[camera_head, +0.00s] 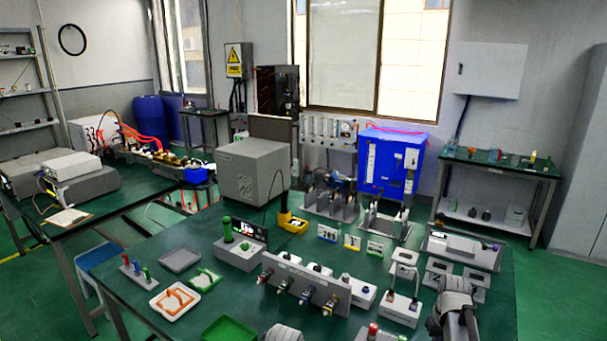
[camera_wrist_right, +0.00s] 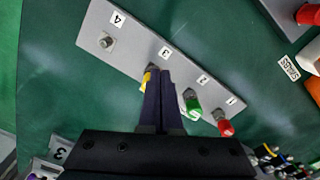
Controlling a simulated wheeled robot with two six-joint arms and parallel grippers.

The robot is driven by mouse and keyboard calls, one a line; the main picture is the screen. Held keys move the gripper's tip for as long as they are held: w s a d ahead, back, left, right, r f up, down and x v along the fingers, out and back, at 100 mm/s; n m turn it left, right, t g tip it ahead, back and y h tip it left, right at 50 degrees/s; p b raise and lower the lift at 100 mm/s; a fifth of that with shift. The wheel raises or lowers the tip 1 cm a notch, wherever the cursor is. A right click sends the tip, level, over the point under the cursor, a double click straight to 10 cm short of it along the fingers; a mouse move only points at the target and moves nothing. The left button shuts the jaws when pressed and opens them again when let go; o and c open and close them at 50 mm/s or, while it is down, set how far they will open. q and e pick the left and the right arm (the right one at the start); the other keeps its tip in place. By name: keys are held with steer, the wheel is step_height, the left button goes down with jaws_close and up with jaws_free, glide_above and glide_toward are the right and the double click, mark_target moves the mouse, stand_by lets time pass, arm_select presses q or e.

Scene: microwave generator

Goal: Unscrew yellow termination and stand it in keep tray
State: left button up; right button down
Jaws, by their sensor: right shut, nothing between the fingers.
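In the right wrist view, a grey panel (camera_wrist_right: 135,37) numbered 4 to 1 lies on the green table. The yellow termination (camera_wrist_right: 146,80) shows at position 3, partly hidden by my fingers. My right gripper (camera_wrist_right: 160,72) is shut and empty, its tips over or beside the yellow termination; contact is unclear. A green termination (camera_wrist_right: 191,104) is at position 2 and a red one (camera_wrist_right: 225,126) at 1. Position 4 has a bare connector (camera_wrist_right: 106,41). In the head view, several trays stand on the table; I cannot tell which is the keep tray. My left gripper's fingers are not visible.
A grey tray (camera_head: 181,257), a green tray (camera_head: 228,330) and a white tray with an orange piece (camera_head: 175,299) lie at the table's left. A connector panel (camera_head: 305,284) stands mid-table. In the wrist view, a SPARES label (camera_wrist_right: 289,68) lies near red parts.

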step_height(320, 180, down, 5)
steer(key=b, duration=0.4)
steer(key=shift+r, duration=0.1)
steer(key=shift+w+d, duration=0.1)
steer(key=shift+w, duration=0.15)
stand_by(0.5)
steer(key=shift+d, duration=1)
stand_by(0.3)
steer(key=shift+s, duration=0.1)
steer(key=shift+s+d, duration=0.15)
steer(key=shift+s, duration=0.1)
